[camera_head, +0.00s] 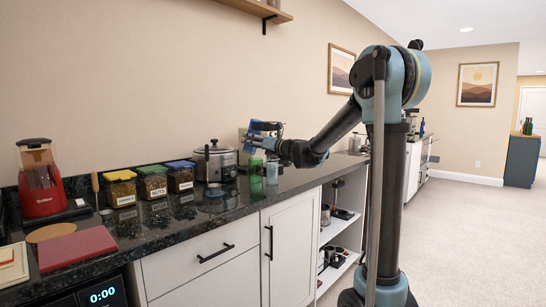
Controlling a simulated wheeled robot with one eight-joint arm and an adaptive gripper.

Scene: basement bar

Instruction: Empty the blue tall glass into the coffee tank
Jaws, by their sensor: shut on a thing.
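My gripper (262,141) is above the far part of the counter. It is shut on the blue tall glass (254,129), a small blue shape largely covered by the fingers. The glass looks tilted, but its contents are too small to make out. I cannot clearly identify the coffee tank. Something pale stands close behind the gripper and is mostly hidden.
A green glass (256,185) and a pale clear glass (272,173) stand below the gripper. A silver cooker (214,163) is left of them. Lidded jars (153,182), a red blender (40,180) and a red board (77,249) fill the nearer dark counter (165,252).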

